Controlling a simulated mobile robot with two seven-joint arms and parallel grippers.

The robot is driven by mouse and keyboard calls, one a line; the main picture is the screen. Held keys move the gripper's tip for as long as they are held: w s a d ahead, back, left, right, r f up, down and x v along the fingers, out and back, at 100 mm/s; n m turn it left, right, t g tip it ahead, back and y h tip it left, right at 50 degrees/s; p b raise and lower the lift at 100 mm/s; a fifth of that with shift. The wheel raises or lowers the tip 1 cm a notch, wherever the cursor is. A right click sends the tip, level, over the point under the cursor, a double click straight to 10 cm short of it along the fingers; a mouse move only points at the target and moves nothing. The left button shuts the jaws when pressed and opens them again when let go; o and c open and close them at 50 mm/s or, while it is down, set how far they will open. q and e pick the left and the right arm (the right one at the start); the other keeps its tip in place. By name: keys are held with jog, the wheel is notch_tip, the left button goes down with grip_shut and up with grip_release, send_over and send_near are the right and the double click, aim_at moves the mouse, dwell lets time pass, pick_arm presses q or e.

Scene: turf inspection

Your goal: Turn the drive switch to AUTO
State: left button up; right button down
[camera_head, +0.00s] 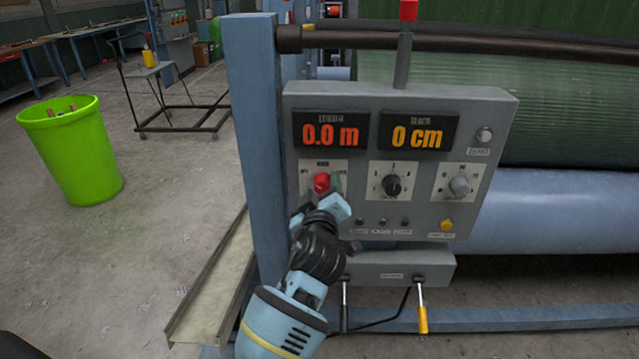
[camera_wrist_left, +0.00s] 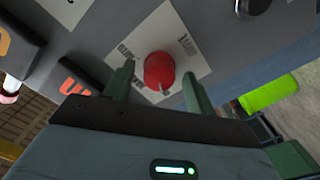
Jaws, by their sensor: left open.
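The grey control panel (camera_head: 300,105) stands in front of me. A red switch knob (camera_head: 321,182) sits on a white label plate at its left, under the "0.0 m" display. My left gripper (camera_head: 322,195) is at this knob, open. In the left wrist view the red knob (camera_wrist_left: 160,70) shows between the two green fingers of my gripper (camera_wrist_left: 159,84), one on each side, apart from it. A small pointer sticks out at its lower edge. The plate's lettering is too small to read surely, so I cannot tell the set position. My right gripper is not in view.
A black dial (camera_head: 392,185) and a grey knob (camera_head: 460,186) are to the right, with a yellow button (camera_head: 446,224) below. A blue post (camera_head: 256,140) stands close at the left. Under the panel is a grey box (camera_head: 400,266) with levers. A green bin (camera_head: 75,155) stands far left.

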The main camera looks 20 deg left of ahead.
pick_arm(q)
jog(key=shift+w, duration=0.1)
dwell(0.3)
jog(key=shift+c, duration=0.9)
jog(key=c, duration=0.8)
jog(key=shift+r, duration=0.1)
